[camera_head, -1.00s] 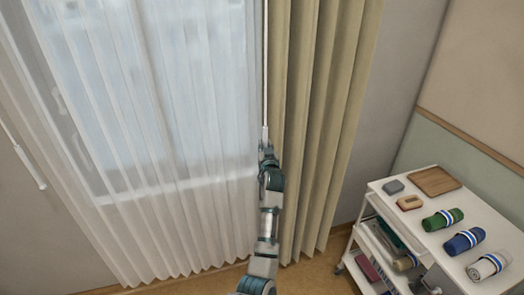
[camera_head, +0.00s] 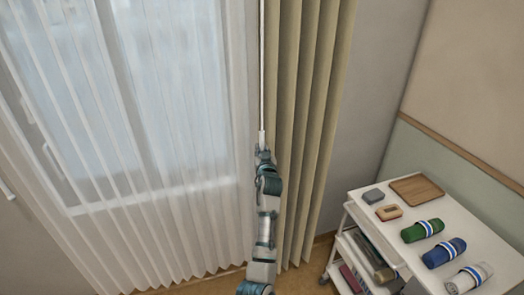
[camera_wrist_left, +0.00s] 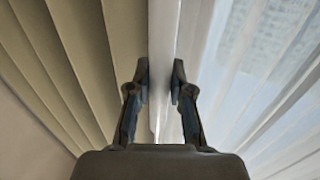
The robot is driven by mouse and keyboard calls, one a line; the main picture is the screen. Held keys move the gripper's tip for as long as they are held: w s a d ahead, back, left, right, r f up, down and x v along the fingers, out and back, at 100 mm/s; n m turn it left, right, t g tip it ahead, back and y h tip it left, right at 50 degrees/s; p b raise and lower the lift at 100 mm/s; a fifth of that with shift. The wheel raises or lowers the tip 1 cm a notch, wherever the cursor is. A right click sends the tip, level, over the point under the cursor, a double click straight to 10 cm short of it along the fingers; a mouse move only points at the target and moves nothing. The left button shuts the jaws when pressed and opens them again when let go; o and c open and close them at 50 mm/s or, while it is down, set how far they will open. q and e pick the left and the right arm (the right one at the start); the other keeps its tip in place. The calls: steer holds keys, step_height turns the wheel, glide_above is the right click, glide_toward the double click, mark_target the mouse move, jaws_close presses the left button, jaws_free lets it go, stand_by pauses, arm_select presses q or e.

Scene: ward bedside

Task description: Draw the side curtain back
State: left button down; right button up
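The beige side curtain (camera_head: 308,130) hangs in folds right of the window. A thin white draw wand (camera_head: 262,70) hangs at its left edge, beside the sheer. My left gripper (camera_head: 262,149) reaches up to the wand's lower end. In the left wrist view, the fingers (camera_wrist_left: 160,82) sit on either side of a pale upright strip, with the wand's narrow end (camera_wrist_left: 157,120) between them; they look closed on the wand. The beige curtain (camera_wrist_left: 95,60) lies left there. My right gripper is not in view.
A sheer white curtain (camera_head: 185,150) covers the window on the left. A white cart (camera_head: 450,215) at the lower right carries a wooden board (camera_head: 416,188), small boxes and rolled towels (camera_head: 443,252). Plain wall (camera_head: 385,90) lies between curtain and cart.

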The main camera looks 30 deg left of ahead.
arm_select(q)
steer(key=c, duration=1.2)
jaws_free()
steer(key=shift+w+d, duration=0.15)
steer(key=shift+o, duration=0.8)
steer(key=shift+w+f, duration=0.3)
steer(key=shift+w, duration=0.1)
steer(key=v, duration=1.2)
